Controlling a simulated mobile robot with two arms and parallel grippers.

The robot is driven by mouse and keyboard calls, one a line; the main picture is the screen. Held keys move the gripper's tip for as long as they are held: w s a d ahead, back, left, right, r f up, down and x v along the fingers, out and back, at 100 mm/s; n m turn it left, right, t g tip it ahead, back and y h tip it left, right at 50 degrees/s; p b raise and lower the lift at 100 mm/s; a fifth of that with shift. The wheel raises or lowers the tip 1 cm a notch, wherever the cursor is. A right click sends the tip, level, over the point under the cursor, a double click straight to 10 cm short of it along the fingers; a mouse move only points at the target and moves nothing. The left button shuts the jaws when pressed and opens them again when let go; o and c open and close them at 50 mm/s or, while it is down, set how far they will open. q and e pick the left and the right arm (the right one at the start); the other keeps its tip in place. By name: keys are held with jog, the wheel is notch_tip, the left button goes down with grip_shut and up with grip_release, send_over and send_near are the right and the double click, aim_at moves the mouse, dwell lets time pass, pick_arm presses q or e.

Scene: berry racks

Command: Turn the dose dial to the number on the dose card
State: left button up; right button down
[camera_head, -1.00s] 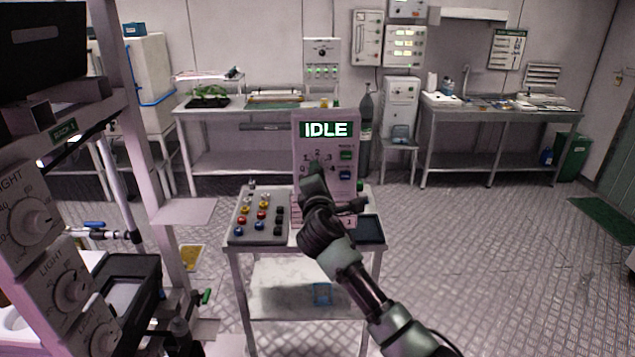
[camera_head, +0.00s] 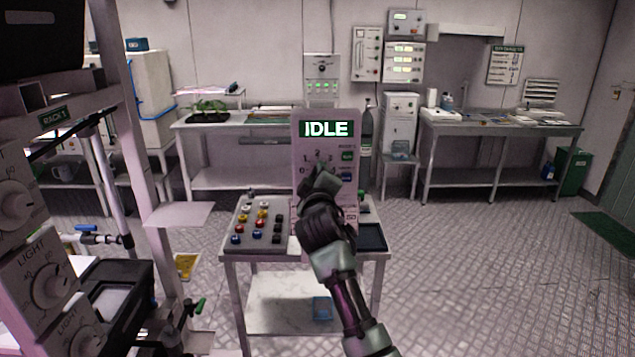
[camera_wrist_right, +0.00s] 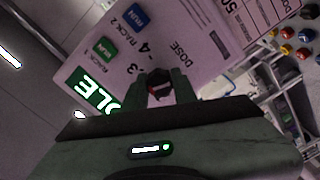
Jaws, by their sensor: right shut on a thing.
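The dose panel (camera_head: 301,150) stands upright on a small cart, its screen (camera_head: 326,129) reading IDLE. My right gripper (camera_head: 321,176) is in front of its dial, hiding most of it in the head view. In the right wrist view my right gripper (camera_wrist_right: 158,94) is shut on the dark dose dial (camera_wrist_right: 158,82), a finger on each side. The numbers 3 and 4 and the word DOSE show around it; the pointer is unclear. A printed card (camera_wrist_right: 240,14) low on the panel shows a partly cut-off "50". My left gripper is not in view.
Two RUN buttons, green (camera_wrist_right: 104,48) and blue (camera_wrist_right: 134,16), sit beside the dial. The cart also bears a grey board (camera_head: 244,219) of coloured knobs and a dark tray (camera_head: 372,238). A rack (camera_head: 130,130) stands close at left; the floor at right is clear.

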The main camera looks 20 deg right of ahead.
jog(key=m, duration=0.1)
jog(key=m+b, duration=0.1)
jog(key=m, duration=0.1)
jog(key=shift+f+m, duration=0.2)
jog(key=shift+m, duration=0.1)
jog(key=shift+m+b, duration=0.6)
jog(key=shift+m, duration=0.6)
jog(key=c, duration=1.1)
grip_release()
jog(key=shift+r, duration=0.1)
